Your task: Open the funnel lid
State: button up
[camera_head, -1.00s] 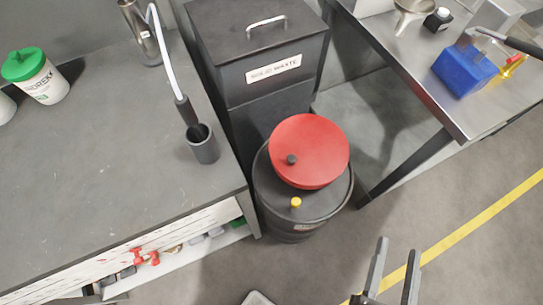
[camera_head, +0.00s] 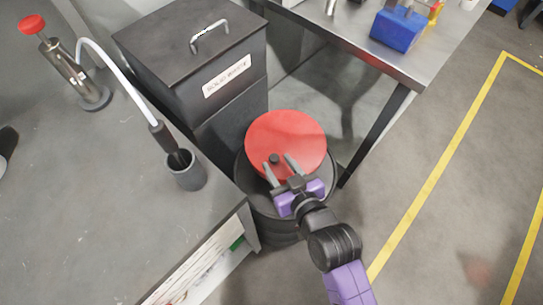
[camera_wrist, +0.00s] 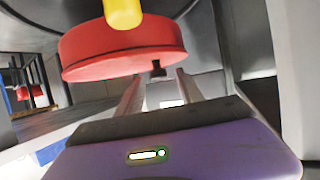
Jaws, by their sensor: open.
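The red round funnel lid (camera_head: 287,138) lies closed on top of the black drum (camera_head: 275,230). A small black knob (camera_head: 275,158) sits near the lid's front edge. My gripper (camera_head: 279,163) is open, its two fingers reaching toward the knob from the front. In the wrist view, the red lid (camera_wrist: 130,47) is above the fingers (camera_wrist: 158,82), and the black knob (camera_wrist: 158,69) shows in the gap between their tips. I see no contact; the exact depth is hard to tell.
A dark solid waste bin (camera_head: 200,50) stands behind the drum. A grey counter (camera_head: 100,200) with a cup (camera_head: 187,172) and hose is close on the left. A metal table (camera_head: 350,45) with a blue box (camera_head: 397,30) is at the right. The floor on the right is clear.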

aim_at(276, 160)
jog(key=shift+x, duration=1.9)
grip_shut()
